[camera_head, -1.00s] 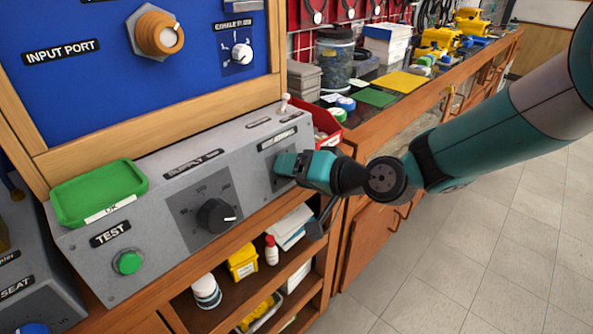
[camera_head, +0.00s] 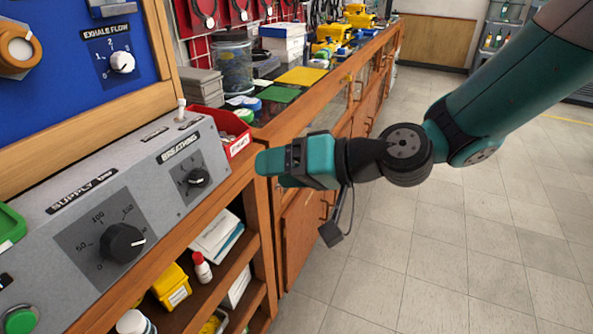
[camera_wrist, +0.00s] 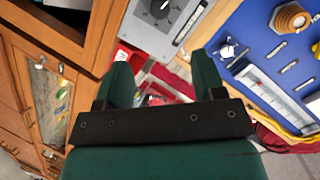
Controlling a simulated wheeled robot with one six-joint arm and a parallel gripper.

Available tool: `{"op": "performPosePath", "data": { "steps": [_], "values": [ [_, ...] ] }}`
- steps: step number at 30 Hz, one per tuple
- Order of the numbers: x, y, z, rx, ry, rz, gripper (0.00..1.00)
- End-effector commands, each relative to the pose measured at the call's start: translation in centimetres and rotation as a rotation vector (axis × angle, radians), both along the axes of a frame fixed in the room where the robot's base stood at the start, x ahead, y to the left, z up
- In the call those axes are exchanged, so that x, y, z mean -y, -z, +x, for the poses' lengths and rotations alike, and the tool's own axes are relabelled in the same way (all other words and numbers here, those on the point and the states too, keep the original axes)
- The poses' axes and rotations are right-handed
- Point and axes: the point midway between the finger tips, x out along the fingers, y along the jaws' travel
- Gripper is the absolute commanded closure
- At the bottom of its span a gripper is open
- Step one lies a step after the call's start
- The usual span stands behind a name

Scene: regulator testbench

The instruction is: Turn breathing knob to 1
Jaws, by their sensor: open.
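The breathing knob (camera_head: 197,179) is a small black dial under the BREATHING label on the sloped grey panel (camera_head: 150,205). In the wrist view the knob (camera_wrist: 160,8) shows at the top edge, beyond and between the fingers. My gripper (camera_head: 262,163) is to the right of the knob in the head view, apart from it, above the bench's front edge. In the wrist view my gripper (camera_wrist: 162,85) has its two green fingers spread with nothing between them. The knob's exact setting is too small to tell.
A larger black supply knob (camera_head: 122,243) sits left on the same panel. A toggle switch (camera_head: 181,108) stands on the panel's top. A red bin (camera_head: 238,147) is just behind my gripper. Shelves with bottles and boxes lie below. The floor (camera_head: 430,260) at right is clear.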

Motion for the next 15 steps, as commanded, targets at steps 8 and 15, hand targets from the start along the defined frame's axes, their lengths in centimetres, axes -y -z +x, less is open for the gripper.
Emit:
{"op": "performPosePath", "data": {
  "steps": [8,15],
  "values": [
    [2.4,-0.8,-0.6,0.000,0.001,-0.001,0.37],
    [2.5,-0.9,-0.6,0.000,-0.001,-0.001,0.37]
  ]
}}
